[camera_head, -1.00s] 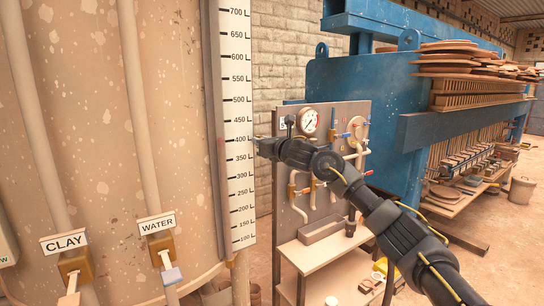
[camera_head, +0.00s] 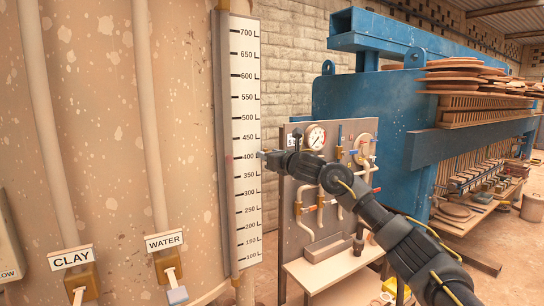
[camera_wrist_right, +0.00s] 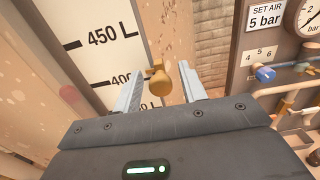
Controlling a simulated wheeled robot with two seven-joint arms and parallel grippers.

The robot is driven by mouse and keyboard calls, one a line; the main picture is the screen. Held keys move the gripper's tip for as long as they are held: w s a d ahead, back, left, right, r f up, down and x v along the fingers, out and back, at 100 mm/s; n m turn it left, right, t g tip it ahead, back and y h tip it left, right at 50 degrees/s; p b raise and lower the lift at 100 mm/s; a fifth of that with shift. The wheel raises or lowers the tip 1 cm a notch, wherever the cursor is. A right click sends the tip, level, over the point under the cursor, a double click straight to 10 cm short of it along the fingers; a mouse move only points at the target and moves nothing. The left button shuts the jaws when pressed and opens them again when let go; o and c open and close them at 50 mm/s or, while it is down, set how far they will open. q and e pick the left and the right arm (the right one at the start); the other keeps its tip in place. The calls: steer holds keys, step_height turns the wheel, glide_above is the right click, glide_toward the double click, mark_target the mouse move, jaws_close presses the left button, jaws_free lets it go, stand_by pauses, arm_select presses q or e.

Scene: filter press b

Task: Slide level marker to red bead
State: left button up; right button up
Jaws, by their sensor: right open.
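The tall white level scale (camera_head: 245,110) stands against the tank, numbered up to 700. A brass knob (camera_wrist_right: 159,84), apparently the level marker, sits at the scale's right edge near the 400 L line in the right wrist view. My right gripper (camera_head: 266,154) is at the scale's right edge near 400 in the head view. It is open in the wrist view (camera_wrist_right: 161,70), with one finger on each side of the knob; contact cannot be told. A faint reddish spot (camera_wrist_right: 72,97) left of the scale may be the red bead. My left gripper is out of view.
A panel (camera_head: 290,190) with a pressure gauge (camera_head: 315,137), pipes and valves stands close behind my right arm. The blue press (camera_head: 370,100) is further back. CLAY (camera_head: 71,258) and WATER (camera_head: 165,241) valves are on the tank at lower left.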

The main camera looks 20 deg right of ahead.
steer(key=shift+s+f, duration=0.1)
steer(key=shift+s, duration=0.1)
steer(key=s+d+b, duration=0.2)
steer(key=s+b, duration=0.3)
steer(key=s, duration=0.5)
steer(key=shift+s, duration=0.15)
